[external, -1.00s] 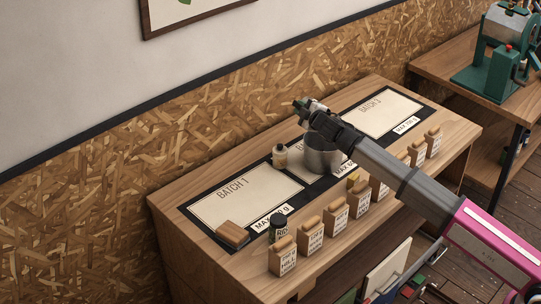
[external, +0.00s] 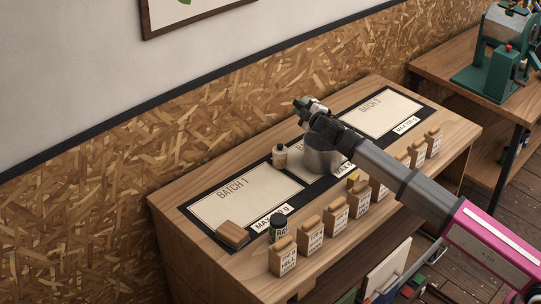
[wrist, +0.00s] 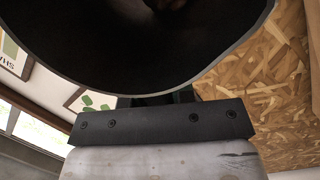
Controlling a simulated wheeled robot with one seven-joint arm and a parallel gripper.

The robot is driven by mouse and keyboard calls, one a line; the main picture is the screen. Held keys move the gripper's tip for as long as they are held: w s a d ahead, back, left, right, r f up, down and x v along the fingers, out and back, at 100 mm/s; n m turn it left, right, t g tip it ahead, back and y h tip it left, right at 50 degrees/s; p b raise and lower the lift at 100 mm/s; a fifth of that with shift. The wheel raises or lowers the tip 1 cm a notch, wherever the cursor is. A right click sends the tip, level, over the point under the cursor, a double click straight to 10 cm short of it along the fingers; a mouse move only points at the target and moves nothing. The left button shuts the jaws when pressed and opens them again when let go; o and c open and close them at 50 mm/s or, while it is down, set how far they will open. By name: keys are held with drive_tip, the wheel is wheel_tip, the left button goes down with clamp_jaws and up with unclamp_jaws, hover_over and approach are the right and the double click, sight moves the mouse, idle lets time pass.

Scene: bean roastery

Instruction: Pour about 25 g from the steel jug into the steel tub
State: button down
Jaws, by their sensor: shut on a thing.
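My gripper (external: 324,124) is over the middle of the table and is shut on the steel jug. In the wrist view the jug (wrist: 150,62) fills the top, its dark mouth and curved rim close above the black gripper bar (wrist: 160,122). A small dark brown patch shows inside; what it is I cannot tell. In the external view a steel vessel, seemingly the steel tub (external: 322,161), stands on the middle mat below my gripper. The arm hides part of it, and jug and tub are hard to separate there. No falling stream is visible.
A small bottle (external: 280,156) stands just left of the tub. A dark jar (external: 277,228) and several labelled bean bags (external: 310,236) line the front edge. The Batch 3 mat (external: 380,113) is clear.

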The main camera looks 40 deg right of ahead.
drive_tip(key=shift+s+a+r+t+h, duration=0.15)
drive_tip(key=shift+s+r+t, duration=0.1)
drive_tip(key=shift+s+t, duration=0.35)
drive_tip(key=shift+s+r+t+h, duration=0.2)
drive_tip(key=shift+s+t, duration=0.15)
drive_tip(key=shift+t, duration=0.45)
idle(2.4)
drive_tip(key=shift+w+f+g, duration=0.25)
drive_tip(key=shift+w+g, duration=0.45)
drive_tip(key=shift+g, duration=0.2)
